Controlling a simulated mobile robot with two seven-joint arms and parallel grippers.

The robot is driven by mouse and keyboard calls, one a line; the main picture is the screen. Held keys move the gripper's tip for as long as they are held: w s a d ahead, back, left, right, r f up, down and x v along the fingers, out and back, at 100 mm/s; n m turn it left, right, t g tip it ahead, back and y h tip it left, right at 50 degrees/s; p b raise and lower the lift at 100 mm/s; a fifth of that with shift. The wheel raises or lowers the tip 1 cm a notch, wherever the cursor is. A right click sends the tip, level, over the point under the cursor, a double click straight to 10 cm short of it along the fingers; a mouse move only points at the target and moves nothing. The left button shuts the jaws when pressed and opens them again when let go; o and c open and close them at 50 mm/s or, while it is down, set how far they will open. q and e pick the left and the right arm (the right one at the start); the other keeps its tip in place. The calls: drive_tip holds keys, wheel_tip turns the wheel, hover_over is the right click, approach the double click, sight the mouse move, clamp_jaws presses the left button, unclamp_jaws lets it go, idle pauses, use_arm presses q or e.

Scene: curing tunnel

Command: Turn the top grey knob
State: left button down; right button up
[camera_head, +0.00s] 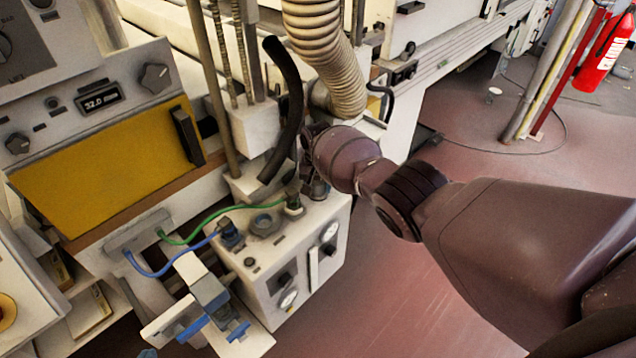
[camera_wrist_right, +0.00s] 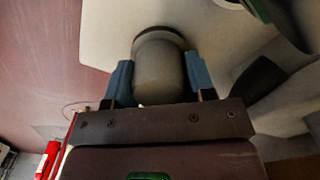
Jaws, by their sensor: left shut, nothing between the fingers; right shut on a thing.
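A grey cylindrical knob (camera_wrist_right: 160,70) stands out from a pale panel (camera_wrist_right: 100,35) in the right wrist view. My right gripper (camera_wrist_right: 160,82) has one blue finger on each side of the knob and is shut on it. In the head view my right gripper (camera_head: 312,188) is at the top of a white box-shaped unit (camera_head: 325,230), beside a thick black hose. The gripper and wrist hide the knob there. I cannot make out my left gripper in either view.
A black hose (camera_head: 289,100) and a ribbed beige duct (camera_head: 325,50) hang close to my right wrist. Green (camera_head: 205,222) and blue (camera_head: 165,272) tubes run left of it. A yellow panel (camera_head: 110,165) is at left. Open red floor (camera_head: 430,290) lies at right.

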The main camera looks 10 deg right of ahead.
use_arm(q)
drive_tip(key=shift+r, duration=0.1)
use_arm(e)
drive_tip(key=shift+m, duration=0.3)
use_arm(q)
drive_tip(key=shift+w+r, duration=0.1)
drive_tip(key=shift+w, duration=0.15)
use_arm(e)
drive_tip(key=shift+r, duration=0.1)
drive_tip(key=o, duration=0.9)
drive_tip(key=shift+r+p, duration=0.45)
drive_tip(key=shift+r, duration=0.1)
wheel_tip(320, 180, up, 8)
drive_tip(key=p, duration=0.3)
drive_tip(key=shift+r, duration=0.7)
use_arm(q)
drive_tip(key=shift+s+a+r, duration=0.1)
drive_tip(key=shift+s+r, duration=0.6)
drive_tip(key=shift+r, duration=0.35)
use_arm(e)
drive_tip(key=shift+r, duration=0.1)
